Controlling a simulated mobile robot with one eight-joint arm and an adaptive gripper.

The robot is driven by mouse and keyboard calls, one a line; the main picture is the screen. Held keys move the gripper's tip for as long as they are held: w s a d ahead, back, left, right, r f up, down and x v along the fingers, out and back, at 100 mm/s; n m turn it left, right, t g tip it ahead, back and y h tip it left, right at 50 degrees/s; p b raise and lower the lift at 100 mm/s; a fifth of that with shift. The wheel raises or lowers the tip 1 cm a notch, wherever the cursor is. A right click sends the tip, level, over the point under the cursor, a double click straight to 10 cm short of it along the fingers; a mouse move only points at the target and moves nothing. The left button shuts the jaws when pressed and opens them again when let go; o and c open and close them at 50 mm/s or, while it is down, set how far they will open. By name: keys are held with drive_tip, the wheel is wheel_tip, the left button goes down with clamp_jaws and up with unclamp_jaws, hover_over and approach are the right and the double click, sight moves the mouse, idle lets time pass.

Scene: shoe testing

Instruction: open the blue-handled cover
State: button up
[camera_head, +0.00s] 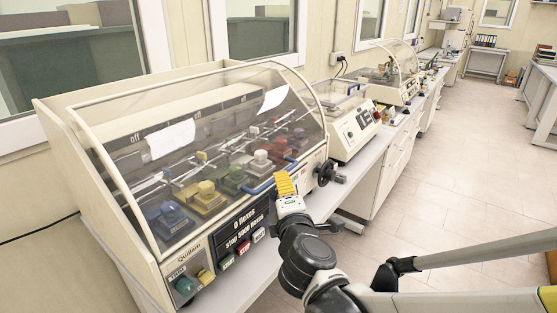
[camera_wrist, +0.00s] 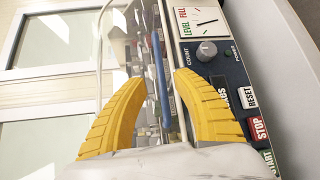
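The clear curved cover (camera_head: 215,128) is down over the testing machine on the left, with shoe-testing parts in several colours beneath it. Its blue handle (camera_head: 257,188) runs along the cover's lower front edge, partly hidden behind my gripper. My gripper (camera_head: 284,182), with yellow fingers, is at the front of the machine by the right part of the handle. In the wrist view my gripper (camera_wrist: 159,78) is open, and the blue handle (camera_wrist: 160,65) appears between the two fingertips. I cannot tell whether the fingers touch it.
The machine's front panel (camera_head: 238,232) has buttons and labels just below the handle. A black knob (camera_head: 326,173) sticks out at the machine's right side. A second machine (camera_head: 355,128) stands farther along the bench. The floor (camera_head: 440,190) to the right is clear.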

drive_tip(key=w, duration=0.2)
drive_tip(key=w+b, duration=0.1)
drive_tip(key=w, duration=0.1)
drive_tip(key=w+f, duration=0.1)
drive_tip(key=w, duration=0.1)
drive_tip(key=shift+w+a, duration=0.35)
drive_tip(key=shift+w, duration=0.05)
clamp_jaws()
drive_tip(key=shift+r, duration=0.1)
